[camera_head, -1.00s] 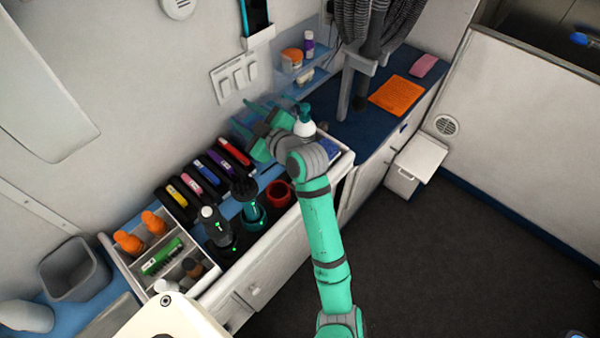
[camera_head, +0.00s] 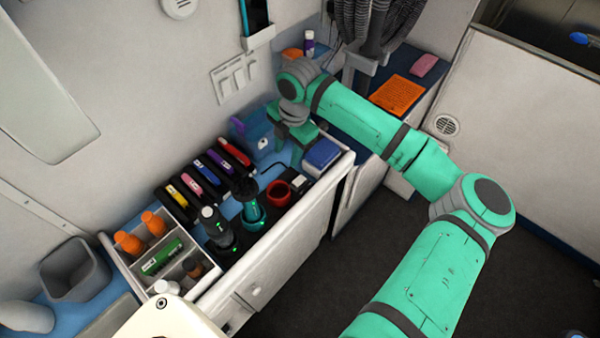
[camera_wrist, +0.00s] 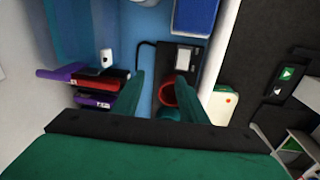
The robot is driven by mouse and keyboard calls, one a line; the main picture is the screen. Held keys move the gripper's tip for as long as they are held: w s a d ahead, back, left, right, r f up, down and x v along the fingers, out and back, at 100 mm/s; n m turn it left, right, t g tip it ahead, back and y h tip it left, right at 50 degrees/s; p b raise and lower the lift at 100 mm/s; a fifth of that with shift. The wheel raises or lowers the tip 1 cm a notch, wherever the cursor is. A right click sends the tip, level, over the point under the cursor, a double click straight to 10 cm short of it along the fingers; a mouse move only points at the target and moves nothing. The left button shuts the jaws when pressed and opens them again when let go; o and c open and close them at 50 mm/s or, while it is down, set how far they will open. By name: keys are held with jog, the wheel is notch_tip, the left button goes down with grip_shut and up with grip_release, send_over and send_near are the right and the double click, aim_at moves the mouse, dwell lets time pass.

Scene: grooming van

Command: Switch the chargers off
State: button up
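Two grooming tools stand in chargers with lit green lights: a grey-topped one (camera_head: 214,226) and a teal one (camera_head: 250,207). A red ring-shaped holder (camera_head: 278,192) is to their right; it also shows in the wrist view (camera_wrist: 167,94). Beside it is a black unit (camera_head: 299,181) with a pale switch-like face (camera_wrist: 185,55) in the wrist view. A white plate with several rockers (camera_head: 235,79) is on the wall; its positions are too small to read. My gripper (camera_head: 298,150) points down above the counter's right part. Its fingers (camera_wrist: 160,88) are apart, with nothing held.
Coloured clipper items (camera_head: 205,172) stand in a row behind the chargers. A divided tray (camera_head: 165,250) holds orange bottles at left. A blue container (camera_head: 262,137) is beside my gripper, and a blue-topped box (camera_head: 322,154) is at right. The floor is clear.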

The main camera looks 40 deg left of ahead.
aim_at(301, 178)
jog(key=shift+n+h, duration=0.3)
jog(key=shift+h, duration=0.6)
jog(key=d+f, duration=0.1)
jog(key=f, duration=0.1)
jog(key=w+d+f, duration=0.1)
jog(key=f, duration=0.2)
jog(key=d+f, duration=0.1)
jog(key=f, duration=0.2)
jog(key=shift+w+d+f, duration=0.2)
jog(key=shift+w+d, duration=0.05)
jog(key=shift+d, duration=0.05)
jog(key=shift+a+f, duration=0.1)
jog(key=shift+f, duration=0.65)
